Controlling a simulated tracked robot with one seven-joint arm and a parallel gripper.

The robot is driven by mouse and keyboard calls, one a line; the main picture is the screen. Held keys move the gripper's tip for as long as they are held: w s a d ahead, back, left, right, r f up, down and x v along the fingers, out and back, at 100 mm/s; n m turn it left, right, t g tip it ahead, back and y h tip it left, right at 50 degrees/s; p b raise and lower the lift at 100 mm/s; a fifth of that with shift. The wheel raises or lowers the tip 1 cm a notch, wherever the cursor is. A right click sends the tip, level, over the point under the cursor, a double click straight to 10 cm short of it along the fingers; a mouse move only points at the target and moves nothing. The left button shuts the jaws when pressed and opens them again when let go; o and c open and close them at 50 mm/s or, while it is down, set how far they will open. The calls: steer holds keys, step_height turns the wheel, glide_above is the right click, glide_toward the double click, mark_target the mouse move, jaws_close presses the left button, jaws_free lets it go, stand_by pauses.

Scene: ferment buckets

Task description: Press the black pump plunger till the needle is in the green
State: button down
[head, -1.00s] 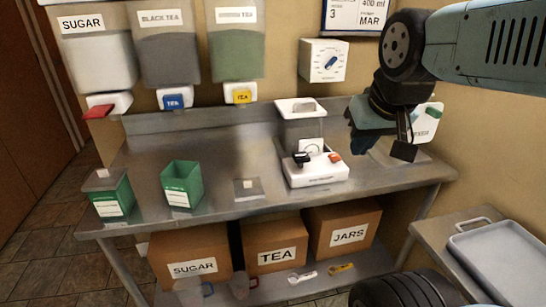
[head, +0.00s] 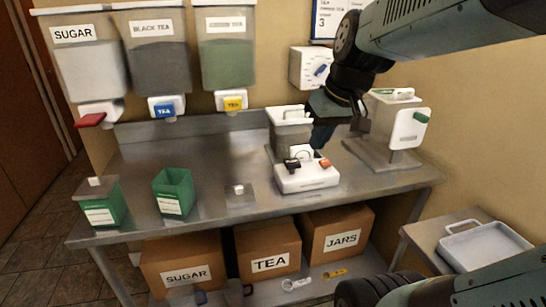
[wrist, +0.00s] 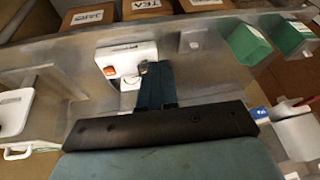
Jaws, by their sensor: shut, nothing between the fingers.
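The white vacuum device (head: 308,178) stands on the steel bench, with a canister behind its base. Its black pump plunger (head: 292,164) is at the left of the base, an orange-red part (head: 325,163) at the right, and a round gauge (head: 303,153) between and behind them. The needle is too small to read. My gripper (head: 318,143) is shut and empty, above the device's right rear part, right of the plunger. In the wrist view my closed fingers (wrist: 155,68) overlap the device's edge; a dark bit beside the tips may be the plunger, mostly hidden.
A white dispenser with a green tap (head: 410,128) stands right of the device. Green tubs (head: 173,192) and a small clear lid (head: 240,196) are to the left. Wall dispensers (head: 152,60) hang behind. A tray (head: 485,247) is at the lower right.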

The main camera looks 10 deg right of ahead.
steer(key=w+f+n+g+y, duration=0.1)
steer(key=w+f+n+y, duration=0.15)
steer(key=w, duration=0.85)
steer(key=y, duration=0.4)
glide_above(295, 161)
step_height(295, 161, down, 4)
steer(key=shift+r+t, duration=0.2)
steer(key=shift+t, duration=0.2)
steer(key=shift+f, duration=4.4)
